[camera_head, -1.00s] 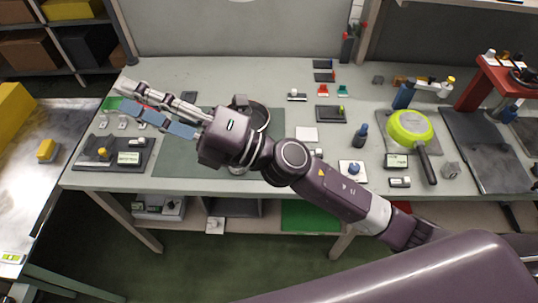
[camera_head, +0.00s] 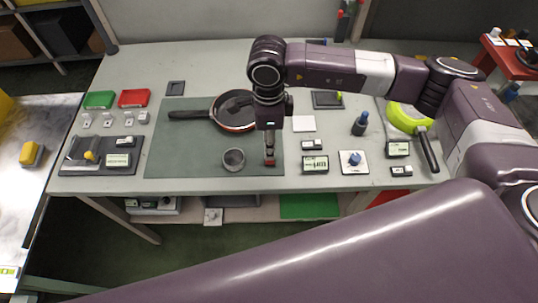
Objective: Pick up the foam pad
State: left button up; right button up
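A flat white square (camera_head: 304,123) lies on the grey table to the right of the green mat; it may be the foam pad, but I cannot tell for sure. My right arm comes in from the right, and its gripper (camera_head: 270,160) points down over the right part of the mat, left of and nearer than the white square. The fingers show edge-on with a small red patch at the tip, so I cannot tell if they are open or hold anything. My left gripper is not in view.
A dark frying pan (camera_head: 234,111) and a grey round cup (camera_head: 234,160) are on the green mat (camera_head: 180,155). Green (camera_head: 99,100) and red (camera_head: 133,98) trays stand at left. A lime pan (camera_head: 406,118) and a dark blue bottle (camera_head: 360,125) stand at right. The mat's left part is clear.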

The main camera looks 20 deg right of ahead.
jog(key=f+p, duration=0.1)
jog(key=f, duration=0.2)
jog(key=f+p, duration=0.1)
jog(key=f, duration=0.1)
jog(key=shift+s+d+f+p, duration=0.1)
jog(key=shift+s+f+p, duration=0.15)
jog(key=shift+s+p, duration=0.1)
jog(key=shift+f, duration=0.35)
jog(key=shift+c, duration=0.5)
grip_shut()
